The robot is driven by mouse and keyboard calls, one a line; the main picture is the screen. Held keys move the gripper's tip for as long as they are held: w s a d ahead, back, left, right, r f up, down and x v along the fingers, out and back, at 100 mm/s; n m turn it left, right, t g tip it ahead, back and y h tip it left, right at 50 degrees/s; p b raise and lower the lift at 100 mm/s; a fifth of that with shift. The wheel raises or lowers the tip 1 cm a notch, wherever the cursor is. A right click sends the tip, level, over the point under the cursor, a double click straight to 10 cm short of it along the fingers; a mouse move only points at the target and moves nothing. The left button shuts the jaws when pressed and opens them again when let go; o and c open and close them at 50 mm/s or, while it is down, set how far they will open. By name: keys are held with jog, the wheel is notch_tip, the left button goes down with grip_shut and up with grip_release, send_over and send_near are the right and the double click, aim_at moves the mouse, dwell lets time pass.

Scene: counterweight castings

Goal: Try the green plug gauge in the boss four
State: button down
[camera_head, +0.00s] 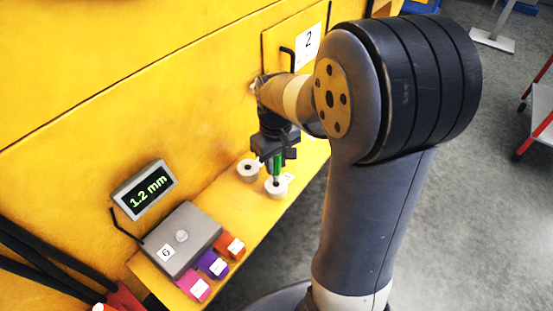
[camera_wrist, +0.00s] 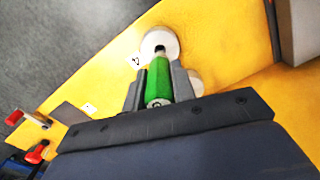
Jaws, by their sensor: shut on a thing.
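My gripper (camera_head: 276,158) is shut on the green plug gauge (camera_head: 277,168), which points down. In the wrist view my gripper (camera_wrist: 158,82) holds the green plug gauge (camera_wrist: 159,80) between its two dark fingers. The gauge's dark tip is at the hole of a pale round boss (camera_wrist: 160,42) with a label reading 4 beside it. In the head view this boss four (camera_head: 276,188) sits right under the gauge on the yellow ledge. I cannot tell how far the tip is in the hole.
A second pale boss (camera_head: 248,170) stands close behind, to the left. Along the yellow ledge (camera_head: 232,200) are a grey box (camera_head: 181,238) labelled 6, orange (camera_head: 229,246), purple (camera_head: 212,264) and pink (camera_head: 193,286) blocks. A display (camera_head: 145,190) reads 1.2 mm. A yellow wall rises behind.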

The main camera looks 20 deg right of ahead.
jog(key=shift+f, duration=0.4)
jog(key=shift+f+b, duration=1.4)
jog(key=shift+f, duration=0.55)
dwell(2.1)
dwell(0.7)
jog(key=c, duration=1.1)
grip_release()
notch_tip(320, 180, up, 11)
jog(key=shift+r+p, duration=0.1)
jog(key=shift+p, duration=0.25)
notch_tip(320, 180, up, 12)
jog(key=p, duration=1.1)
send_over(276, 174)
jog(key=w, duration=0.1)
jog(key=shift+w+d+f, duration=0.1)
jog(key=shift+d+f, duration=0.1)
